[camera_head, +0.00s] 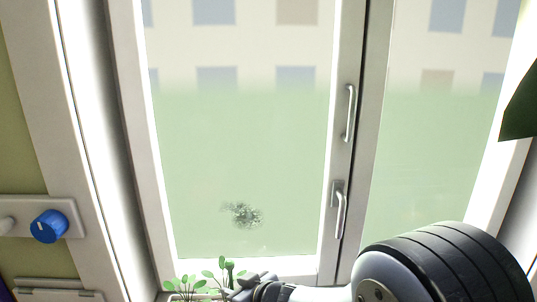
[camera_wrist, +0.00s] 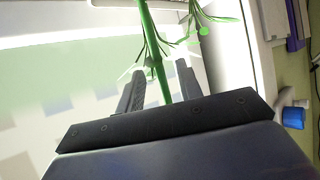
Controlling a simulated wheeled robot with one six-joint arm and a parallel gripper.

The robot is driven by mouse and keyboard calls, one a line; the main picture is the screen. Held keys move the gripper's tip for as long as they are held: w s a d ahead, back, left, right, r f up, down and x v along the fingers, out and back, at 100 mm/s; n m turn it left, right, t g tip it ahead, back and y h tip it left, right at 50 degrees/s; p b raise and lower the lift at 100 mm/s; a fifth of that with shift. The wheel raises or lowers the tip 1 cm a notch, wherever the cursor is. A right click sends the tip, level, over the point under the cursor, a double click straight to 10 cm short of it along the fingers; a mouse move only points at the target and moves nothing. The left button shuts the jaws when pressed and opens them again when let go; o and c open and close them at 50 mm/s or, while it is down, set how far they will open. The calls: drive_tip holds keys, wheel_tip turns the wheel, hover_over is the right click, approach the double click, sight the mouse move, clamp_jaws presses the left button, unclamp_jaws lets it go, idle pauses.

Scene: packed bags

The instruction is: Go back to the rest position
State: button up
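My gripper (camera_head: 243,283) is low in the head view, in front of the window's lower edge and beside a green plant (camera_head: 212,276). In the wrist view my gripper (camera_wrist: 160,67) shows two dark fingers standing apart. A green stem of the plant (camera_wrist: 150,38) runs through the gap between them in the picture. I cannot tell whether the stem touches a finger or lies beyond them. No object is clearly held.
A white-framed window (camera_head: 337,60) with two handles (camera_head: 339,208) fills the middle. A dark smudge (camera_head: 242,215) shows on its pane. A blue knob (camera_head: 49,226) is on the left wall. A dark green leaf (camera_head: 521,105) juts in at the right edge.

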sight(231, 274)
drive_tip(key=p+v, duration=0.2)
drive_tip(key=v, duration=0.5)
drive_tip(key=b+x, duration=0.3)
drive_tip(key=x, duration=0.8)
wheel_tip(231, 274, up, 4)
drive_tip(key=p, duration=0.2)
drive_tip(key=shift+a+r+p, duration=0.1)
drive_tip(key=shift+r+p, duration=0.05)
drive_tip(key=shift+p, duration=0.2)
drive_tip(key=shift+w+r, duration=0.1)
